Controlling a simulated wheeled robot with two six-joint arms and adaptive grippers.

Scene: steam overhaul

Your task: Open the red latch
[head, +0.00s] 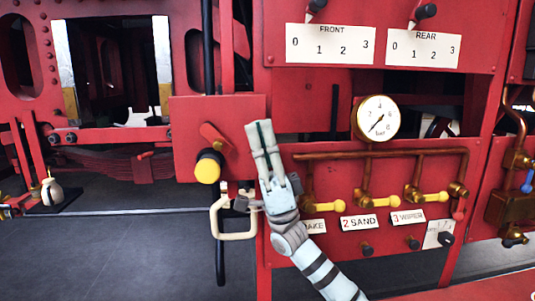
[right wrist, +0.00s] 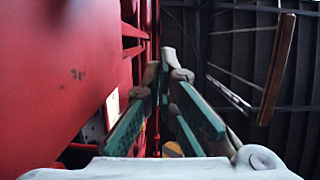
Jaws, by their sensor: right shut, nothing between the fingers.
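A red latch lever (head: 215,138) sits on the front of a red box (head: 240,112), tilted, just above a yellow-capped round knob (head: 208,168). My right gripper (head: 259,125) points upward to the right of the latch, at the box's right edge, apart from the latch in the picture. Its fingers are together with nothing held. In the right wrist view the green-padded fingers (right wrist: 165,85) run forward beside a red panel; I cannot make out the latch there. My left gripper is not in view.
A cream shackle-like handle (head: 233,222) hangs below the box, close to my right wrist. A pressure gauge (head: 378,118), copper pipes (head: 390,153) and yellow valve handles (head: 383,201) are to the right. Open floor (head: 140,255) lies at the lower left.

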